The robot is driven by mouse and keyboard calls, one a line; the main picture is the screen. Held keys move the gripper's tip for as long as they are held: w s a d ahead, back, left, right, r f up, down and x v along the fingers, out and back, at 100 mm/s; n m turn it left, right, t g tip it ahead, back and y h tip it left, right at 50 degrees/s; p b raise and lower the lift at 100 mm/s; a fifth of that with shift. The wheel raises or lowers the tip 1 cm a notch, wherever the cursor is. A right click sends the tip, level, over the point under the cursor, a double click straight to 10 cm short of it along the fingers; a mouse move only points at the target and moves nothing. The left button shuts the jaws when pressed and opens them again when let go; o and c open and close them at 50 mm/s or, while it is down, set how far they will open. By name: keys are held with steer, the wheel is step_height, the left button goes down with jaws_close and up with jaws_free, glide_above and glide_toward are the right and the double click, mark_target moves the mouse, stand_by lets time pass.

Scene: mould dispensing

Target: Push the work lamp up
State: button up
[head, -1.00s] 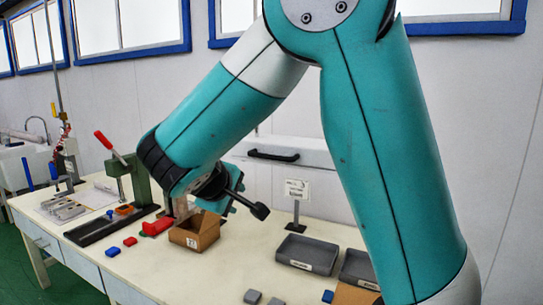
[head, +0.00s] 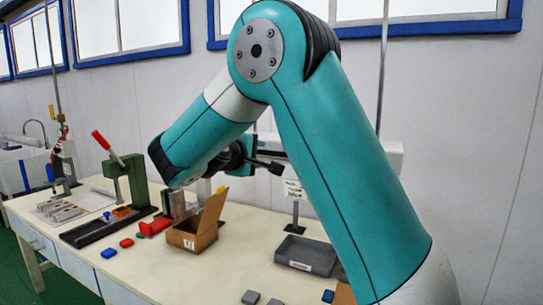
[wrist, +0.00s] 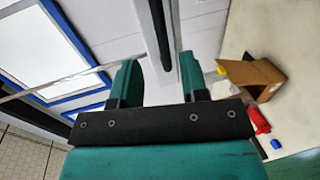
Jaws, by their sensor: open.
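The work lamp (head: 389,160) is a long white bar hung on thin rods in front of the back wall. My arm hides its middle in the head view. My gripper (head: 272,166) is at the left part of the lamp, near where its dark handle is; the handle itself is hard to make out there. In the wrist view my gripper (wrist: 159,64) is open, with a finger on each side of the pale lamp bar (wrist: 142,38) and its dark handle strip. I cannot tell whether the fingers touch it.
Below on the bench stand an open cardboard box (head: 182,240), a green lever press (head: 137,182), a grey tray (head: 305,254) and a small sign (head: 293,190). Red and blue blocks lie near the box. Windows line the wall above.

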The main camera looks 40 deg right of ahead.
mark_target(270, 153)
steer(key=p+x, duration=0.2)
steer(key=x, duration=0.7)
steer(key=shift+w+d, duration=0.15)
steer(key=shift+d, duration=0.05)
jaws_close()
